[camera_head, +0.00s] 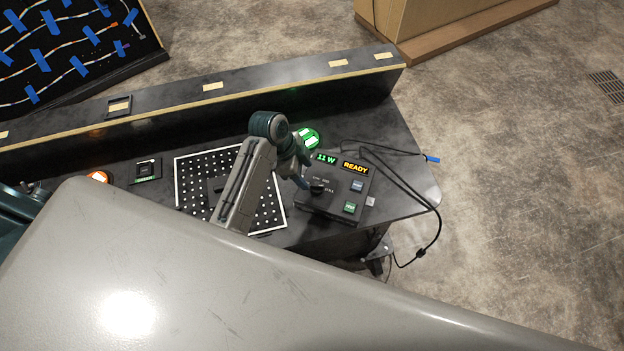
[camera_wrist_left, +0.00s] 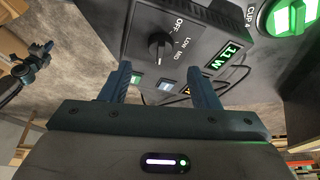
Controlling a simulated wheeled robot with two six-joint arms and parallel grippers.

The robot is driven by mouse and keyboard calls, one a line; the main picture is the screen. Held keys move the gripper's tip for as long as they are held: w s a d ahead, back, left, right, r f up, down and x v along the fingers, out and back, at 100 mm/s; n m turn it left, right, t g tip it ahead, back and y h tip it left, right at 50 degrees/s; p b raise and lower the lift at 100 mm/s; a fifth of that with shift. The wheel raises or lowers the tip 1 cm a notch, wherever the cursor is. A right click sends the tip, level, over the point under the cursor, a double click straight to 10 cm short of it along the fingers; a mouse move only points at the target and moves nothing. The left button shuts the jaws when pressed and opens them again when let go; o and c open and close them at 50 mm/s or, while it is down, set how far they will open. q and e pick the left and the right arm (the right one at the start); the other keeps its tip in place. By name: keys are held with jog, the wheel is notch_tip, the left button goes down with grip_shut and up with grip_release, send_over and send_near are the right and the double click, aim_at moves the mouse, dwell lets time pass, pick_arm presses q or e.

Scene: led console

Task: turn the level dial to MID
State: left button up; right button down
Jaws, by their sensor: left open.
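The level dial (camera_head: 317,187) is a black round knob on a dark control box (camera_head: 335,197). It also shows in the left wrist view (camera_wrist_left: 159,46), with OFF, LOW and MID printed beside it. I cannot tell surely which label its pointer faces. My left gripper (camera_head: 303,181) is just left of the dial in the head view. In the left wrist view, my left gripper (camera_wrist_left: 160,82) has its blue fingers spread apart and empty, with the dial ahead of the gap between them.
A lit green round light (camera_head: 308,138) sits behind. Black cables (camera_head: 410,190) lie to the right. A perforated plate (camera_head: 268,215) lies left.

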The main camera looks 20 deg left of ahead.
aim_at(316, 185)
pick_arm(q)
jog(key=p+x, duration=0.1)
jog(key=x, duration=0.2)
jog(key=shift+d, duration=0.15)
jog(key=x, duration=0.2)
jog(key=shift+w+d+f, duration=0.15)
jog(key=shift+f, duration=0.2)
jog(key=shift+d+f+p, duration=0.15)
jog(key=shift+f+p, duration=0.15)
jog(key=shift+f, duration=0.3)
jog(key=shift+c, duration=1.1)
jog(key=c, duration=0.8)
pick_arm(e)
notch_tip(316, 185, up, 2)
jog(key=shift+d, duration=0.15)
